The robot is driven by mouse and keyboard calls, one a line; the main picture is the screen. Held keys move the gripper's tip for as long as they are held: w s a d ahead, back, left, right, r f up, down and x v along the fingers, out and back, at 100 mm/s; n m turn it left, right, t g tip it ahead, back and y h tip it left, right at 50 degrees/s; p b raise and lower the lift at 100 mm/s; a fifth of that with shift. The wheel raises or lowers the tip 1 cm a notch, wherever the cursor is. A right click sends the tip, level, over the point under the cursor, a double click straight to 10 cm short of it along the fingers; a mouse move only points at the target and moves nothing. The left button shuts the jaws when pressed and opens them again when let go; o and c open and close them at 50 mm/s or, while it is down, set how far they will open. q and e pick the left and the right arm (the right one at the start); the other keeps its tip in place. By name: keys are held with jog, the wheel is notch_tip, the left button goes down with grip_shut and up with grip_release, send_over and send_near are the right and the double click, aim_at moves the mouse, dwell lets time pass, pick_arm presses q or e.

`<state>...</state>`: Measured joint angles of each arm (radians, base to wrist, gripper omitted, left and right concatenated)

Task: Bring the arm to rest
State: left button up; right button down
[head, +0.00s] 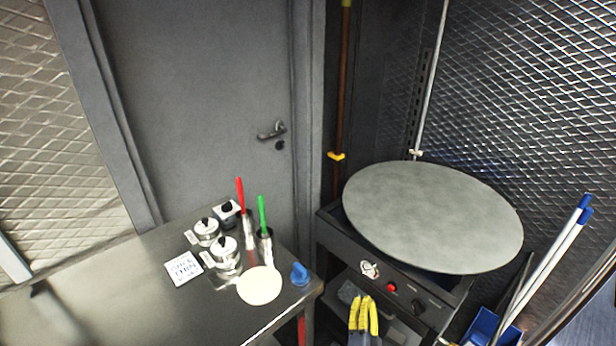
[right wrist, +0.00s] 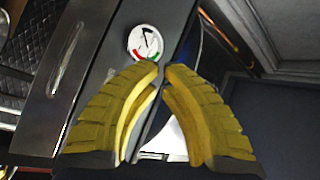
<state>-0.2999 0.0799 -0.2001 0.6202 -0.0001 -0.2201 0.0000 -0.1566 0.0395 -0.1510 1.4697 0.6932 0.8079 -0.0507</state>
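My right gripper (head: 363,300) hangs in front of the oven-like unit, below its front panel, with its yellow fingers pointing up in the head view. In the right wrist view the two ribbed yellow fingers (right wrist: 162,68) curve together, with only a thin gap between their tips. Nothing is held between them. My left gripper is not in view.
The unit carries a large grey round plate (head: 432,217) and a dial gauge (right wrist: 143,43). Left stands a steel table (head: 130,300) with lidded pots (head: 224,253), a pale disc (head: 260,286) and a blue item (head: 299,274). Blue-ended poles (head: 560,245) lean at right.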

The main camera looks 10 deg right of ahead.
jog(key=s+a+f+n+g+y, duration=0.2)
jog(key=a+f+n+y, duration=0.15)
jog(key=f, duration=0.35)
jog(key=s+a+f+n+g+y, duration=0.1)
jog(key=a+f+n+y, duration=0.1)
jog(key=f+n, duration=0.35)
jog(key=s+a+f+n+g+y, duration=0.2)
jog(key=a+f+y, duration=0.1)
jog(key=f, duration=0.5)
jog(key=s+f+n+g, duration=0.5)
jog(key=s+f+g, duration=0.1)
jog(key=s+f, duration=0.95)
jog(key=s+d+f+n+g, duration=0.1)
jog(key=s+f, duration=0.3)
jog(key=s, duration=0.5)
jog(key=s+d+f+n+g, duration=0.1)
jog(key=s+d+f+g, duration=0.1)
jog(key=s, duration=0.8)
jog(key=s+d+f+n+g, duration=0.2)
jog(key=s+f, duration=0.3)
jog(key=s, duration=0.4)
jog(key=shift+s+d+f+g+h, duration=0.25)
jog(key=shift+d+f+g+h, duration=0.15)
jog(key=shift+g, duration=0.3)
jog(key=shift+s+r, duration=0.1)
